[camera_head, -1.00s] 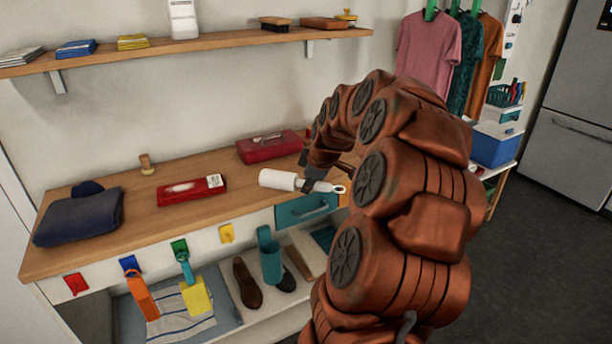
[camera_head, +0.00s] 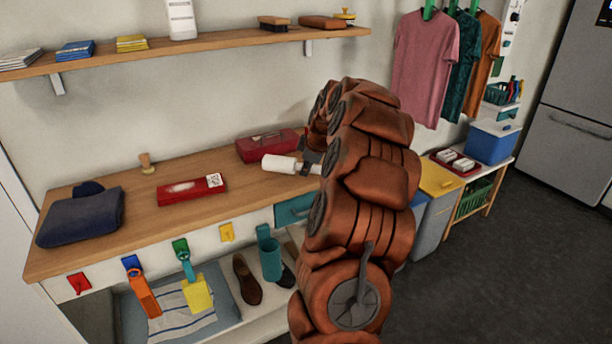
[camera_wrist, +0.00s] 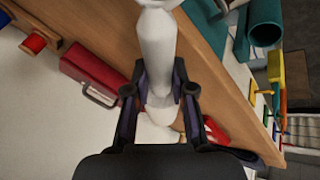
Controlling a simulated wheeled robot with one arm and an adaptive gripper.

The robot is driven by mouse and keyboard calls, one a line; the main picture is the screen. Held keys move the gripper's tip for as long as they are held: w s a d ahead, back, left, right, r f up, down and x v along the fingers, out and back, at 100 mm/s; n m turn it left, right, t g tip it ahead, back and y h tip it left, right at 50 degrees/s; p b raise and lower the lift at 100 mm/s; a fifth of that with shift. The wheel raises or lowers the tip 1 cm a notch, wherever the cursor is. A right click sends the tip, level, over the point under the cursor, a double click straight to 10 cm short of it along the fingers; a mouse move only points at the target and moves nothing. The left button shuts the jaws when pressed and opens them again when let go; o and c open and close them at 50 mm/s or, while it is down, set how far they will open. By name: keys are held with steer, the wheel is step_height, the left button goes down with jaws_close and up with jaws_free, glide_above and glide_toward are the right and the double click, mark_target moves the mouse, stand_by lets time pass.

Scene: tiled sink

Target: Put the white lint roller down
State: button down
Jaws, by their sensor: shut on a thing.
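The white lint roller (camera_head: 280,164) is over the right part of the wooden counter, in front of the red case. Its roll end points left and its handle end is hidden behind my arm in the head view. My gripper (camera_head: 308,164) is shut on it, partly covered by my arm. In the wrist view, my gripper's fingers (camera_wrist: 160,85) stand on both sides of the white lint roller (camera_wrist: 156,45), which runs up out of the frame. I cannot tell whether the roller touches the counter.
Bare counter lies between the flat box and the roller. A shelf (camera_head: 190,46) hangs above.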

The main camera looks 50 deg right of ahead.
mark_target(306, 186)
steer(key=shift+w+d, duration=0.1)
steer(key=shift+f+p, duration=0.55)
steer(key=shift+f, duration=1.4)
steer(key=c, duration=1)
jaws_free()
